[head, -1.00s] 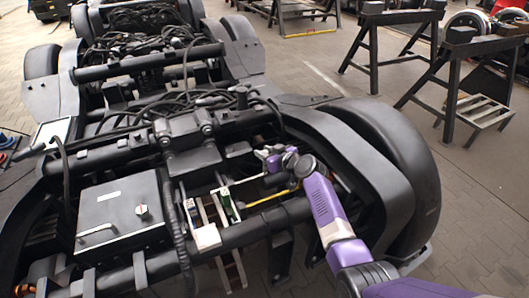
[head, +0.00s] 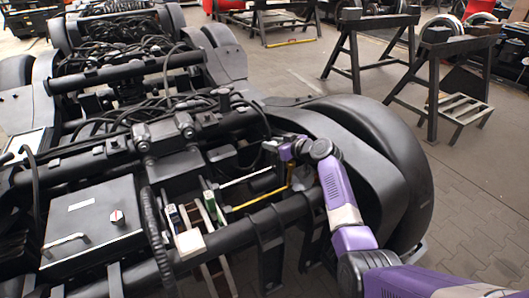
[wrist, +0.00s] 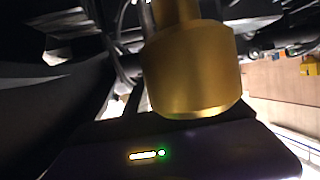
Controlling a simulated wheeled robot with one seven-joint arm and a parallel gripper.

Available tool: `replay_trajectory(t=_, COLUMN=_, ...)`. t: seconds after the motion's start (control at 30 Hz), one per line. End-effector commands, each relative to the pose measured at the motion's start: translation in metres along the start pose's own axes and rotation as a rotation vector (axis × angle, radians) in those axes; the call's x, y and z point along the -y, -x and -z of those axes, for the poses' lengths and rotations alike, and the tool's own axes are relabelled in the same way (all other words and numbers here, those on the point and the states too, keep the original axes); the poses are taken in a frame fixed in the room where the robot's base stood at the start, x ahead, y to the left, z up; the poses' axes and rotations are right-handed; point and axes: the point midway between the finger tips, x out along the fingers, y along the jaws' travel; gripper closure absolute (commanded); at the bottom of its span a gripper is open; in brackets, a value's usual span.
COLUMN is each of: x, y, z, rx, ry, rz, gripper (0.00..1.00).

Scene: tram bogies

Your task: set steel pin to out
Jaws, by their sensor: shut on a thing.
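A brass-coloured cylinder (wrist: 195,75) with a narrower shank above it fills the upper middle of the wrist view. It appears to be the knob of the steel pin, though its colour is brass. In the head view my gripper (head: 280,151) is at the bogie frame's near right side, beside the large black wheel cover (head: 385,150). It is shut on the pin. The fingertips and the pin are too small and hidden there to make out clearly. A dark part with a lit white and green indicator (wrist: 148,155) shows below the cylinder.
A black box with a handle and knob (head: 95,220) sits at the left. A pale rod (head: 245,176), a yellow bar (head: 258,201) and a white block (head: 190,242) lie left of my arm. Black cables (head: 150,110) cross the bogie.

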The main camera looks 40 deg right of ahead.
Motion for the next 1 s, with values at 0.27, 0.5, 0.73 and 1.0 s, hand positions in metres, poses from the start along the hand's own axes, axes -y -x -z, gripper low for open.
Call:
replay_trajectory(t=0.27, x=-0.006, y=0.002, z=0.000, rx=0.000, ry=-0.001, rz=-0.009, gripper=1.00)
replay_trajectory(t=0.5, x=-0.006, y=0.002, z=0.000, rx=0.000, ry=-0.001, rz=-0.009, gripper=0.50)
replay_trajectory(t=0.73, x=-0.004, y=0.002, z=0.000, rx=0.000, ry=0.000, rz=-0.005, gripper=0.50)
replay_trajectory(t=1.0, x=-0.004, y=0.030, z=0.001, rx=0.000, ry=0.000, rz=-0.007, gripper=0.50)
